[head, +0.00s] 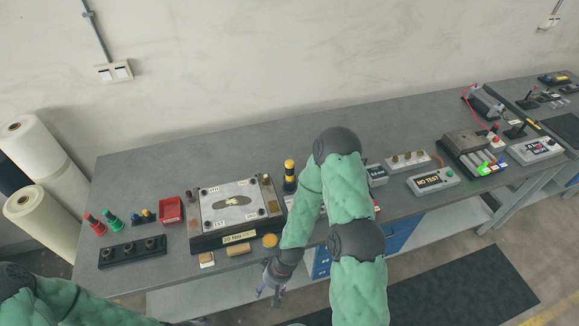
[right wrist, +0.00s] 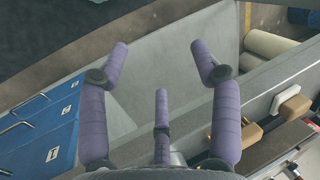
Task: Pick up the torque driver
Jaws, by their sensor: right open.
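Several upright tools with coloured handles stand at the left end of the bench: a red-handled one (head: 95,224), a green-handled one (head: 113,221) and small blue-and-yellow ones (head: 142,215). A yellow-and-black upright tool (head: 290,176) stands behind the fixture's right corner. I cannot tell for certain which is the torque driver. My right gripper (head: 270,292) hangs in front of the bench edge, apart from all of these. In the right wrist view it (right wrist: 160,62) is open and empty. My left arm shows at the bottom left; its gripper is not visible.
A fixture (head: 238,240) with a plate sits on the bench (head: 130,170). A black holder (head: 132,252) and a red tray (head: 170,210) are left of it. Boxes, including a NO TEST display (head: 433,181), stand right. Blue drawers (right wrist: 45,125) are below. Rolls stand left.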

